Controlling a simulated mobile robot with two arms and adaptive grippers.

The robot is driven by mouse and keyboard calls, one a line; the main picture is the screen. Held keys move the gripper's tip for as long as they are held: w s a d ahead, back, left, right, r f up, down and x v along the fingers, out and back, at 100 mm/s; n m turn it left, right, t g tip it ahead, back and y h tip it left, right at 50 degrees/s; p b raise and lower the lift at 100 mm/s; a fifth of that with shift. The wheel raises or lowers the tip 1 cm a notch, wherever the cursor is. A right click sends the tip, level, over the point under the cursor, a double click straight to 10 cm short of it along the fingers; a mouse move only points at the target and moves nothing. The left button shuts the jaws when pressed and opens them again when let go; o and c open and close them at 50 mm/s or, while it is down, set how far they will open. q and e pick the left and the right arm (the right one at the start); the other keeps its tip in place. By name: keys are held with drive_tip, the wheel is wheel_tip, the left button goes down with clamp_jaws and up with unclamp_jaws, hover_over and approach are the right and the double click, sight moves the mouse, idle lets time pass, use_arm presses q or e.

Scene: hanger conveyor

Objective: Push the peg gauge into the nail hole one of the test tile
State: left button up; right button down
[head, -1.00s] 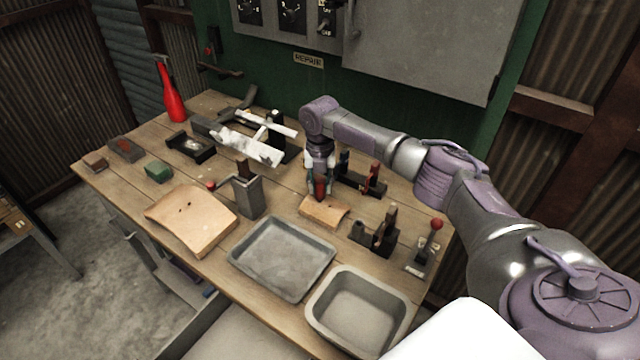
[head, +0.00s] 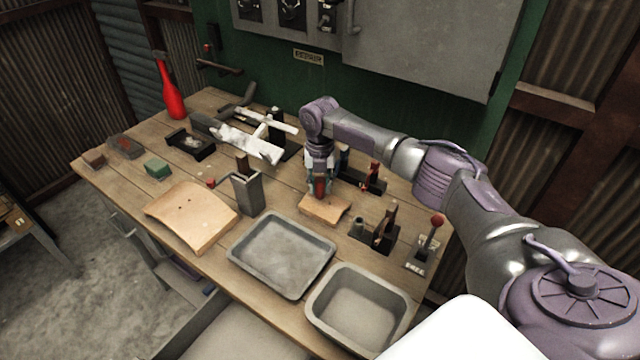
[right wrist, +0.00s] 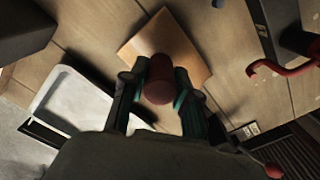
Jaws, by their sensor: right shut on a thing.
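My right gripper (head: 320,188) is shut on the red-handled peg gauge (head: 320,185) and holds it upright over the small tan test tile (head: 325,209). In the right wrist view the gauge's round red end (right wrist: 157,88) sits between the fingertips (right wrist: 158,92), with the tile (right wrist: 180,45) beneath it. The gauge's lower tip and the tile's nail holes are hidden there, so I cannot tell whether the tip touches the tile or is in a hole. My left gripper is not in view.
A larger curved tile (head: 190,222) with small holes lies at the left front. Two grey trays (head: 240,262) (head: 392,338) stand in front of the test tile. A grey upright holder (head: 248,196) is to its left. Small stands (head: 376,238) and a red-knobbed lever (head: 430,240) are to its right.

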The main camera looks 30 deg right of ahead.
drive_tip(key=shift+f, duration=0.5)
idle(0.3)
drive_tip(key=c, duration=1.1)
unclamp_jaws()
drive_tip(key=o, duration=0.6)
drive_tip(key=shift+c, duration=0.2)
wheel_tip(320, 180, up, 12)
drive_tip(key=shift+r, duration=0.1)
